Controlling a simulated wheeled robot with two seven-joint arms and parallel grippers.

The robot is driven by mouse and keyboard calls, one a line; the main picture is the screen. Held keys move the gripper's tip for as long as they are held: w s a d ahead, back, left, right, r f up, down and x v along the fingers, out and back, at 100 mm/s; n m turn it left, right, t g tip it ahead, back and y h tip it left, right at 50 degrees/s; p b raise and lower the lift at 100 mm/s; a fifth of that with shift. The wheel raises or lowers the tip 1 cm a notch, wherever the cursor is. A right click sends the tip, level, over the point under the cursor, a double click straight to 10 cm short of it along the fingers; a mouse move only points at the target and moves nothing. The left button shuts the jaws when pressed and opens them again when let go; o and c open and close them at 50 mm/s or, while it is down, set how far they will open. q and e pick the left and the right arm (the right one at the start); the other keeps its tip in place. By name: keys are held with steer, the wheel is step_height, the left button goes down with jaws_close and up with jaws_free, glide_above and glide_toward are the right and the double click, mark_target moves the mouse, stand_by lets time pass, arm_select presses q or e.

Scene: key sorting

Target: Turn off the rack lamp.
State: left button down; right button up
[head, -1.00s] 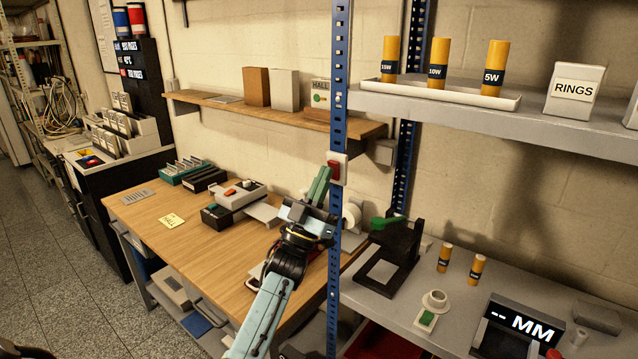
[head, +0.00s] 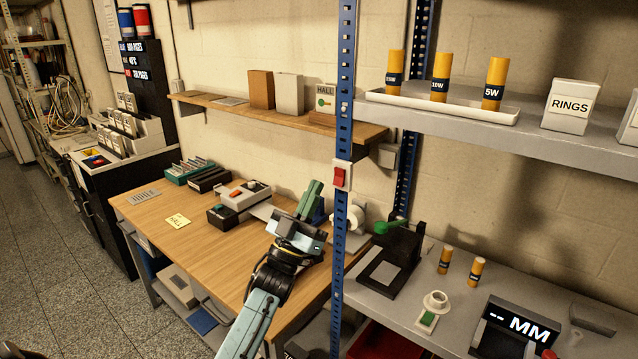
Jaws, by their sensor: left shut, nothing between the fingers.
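The rack's switch (head: 340,177), a red rocker on a pale plate, is fixed to the front blue upright (head: 343,240). No lamp body is in view, and I cannot tell from the rocker alone which way it is set. My left gripper (head: 315,192) is shut and empty. It is left of the upright and a little lower than the switch, apart from it in the picture. My right gripper is not in view.
The wooden bench (head: 170,245) holds a yellow note (head: 177,222) and several small devices. Right of the upright, the grey lower shelf holds a black stand (head: 395,260), yellow tubes and a display (head: 520,325).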

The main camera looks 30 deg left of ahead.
arm_select(q)
steer(key=s+b+v, duration=0.1)
steer(key=b+v, duration=0.1)
steer(key=v, duration=0.6)
steer(key=shift+s+r, duration=0.1)
steer(key=shift+s, duration=0.05)
